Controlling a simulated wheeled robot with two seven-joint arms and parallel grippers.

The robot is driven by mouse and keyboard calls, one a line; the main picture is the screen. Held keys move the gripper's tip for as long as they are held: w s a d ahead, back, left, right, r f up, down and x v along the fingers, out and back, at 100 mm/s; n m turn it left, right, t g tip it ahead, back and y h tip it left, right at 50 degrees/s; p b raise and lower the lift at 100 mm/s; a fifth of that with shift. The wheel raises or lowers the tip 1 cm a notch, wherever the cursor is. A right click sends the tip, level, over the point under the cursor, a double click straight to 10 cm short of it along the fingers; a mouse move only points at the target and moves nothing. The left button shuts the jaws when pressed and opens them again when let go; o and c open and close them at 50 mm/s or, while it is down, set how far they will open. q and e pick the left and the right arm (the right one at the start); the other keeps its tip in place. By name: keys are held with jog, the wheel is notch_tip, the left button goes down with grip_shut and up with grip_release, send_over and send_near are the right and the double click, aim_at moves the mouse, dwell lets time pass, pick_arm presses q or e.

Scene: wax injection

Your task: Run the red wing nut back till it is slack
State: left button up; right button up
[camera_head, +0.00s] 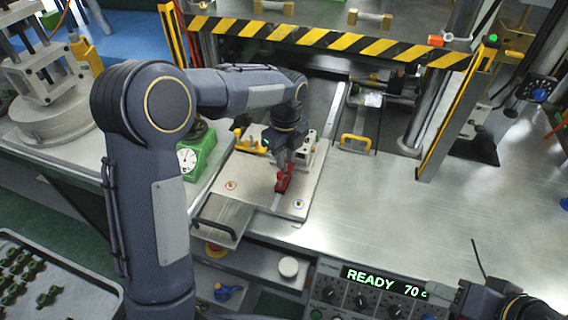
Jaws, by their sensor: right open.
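The red wing nut (284,181) stands over the metal mold plate (246,200) in the middle of the view. My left gripper (283,168) reaches down from above, with its fingertips at the top of the red wing nut. It looks shut on the nut; the finger and hand bodies hide part of the contact. How tight the nut sits cannot be seen. My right gripper (474,298) is only partly in view at the bottom right, open and away from the plate, with nothing seen in it.
A green dial gauge (198,155) stands left of the plate. A yellow handle (355,143) lies to its right. A striped yellow-black bar (310,38) crosses behind. A control panel (372,292) reading READY is at the front. The steel table (390,215) is clear on the right.

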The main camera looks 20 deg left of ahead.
aim_at(285, 170)
pick_arm(q)
jog(key=shift+f, duration=1.7)
jog(key=shift+c, duration=0.3)
grip_shut()
jog(key=shift+n, duration=0.4)
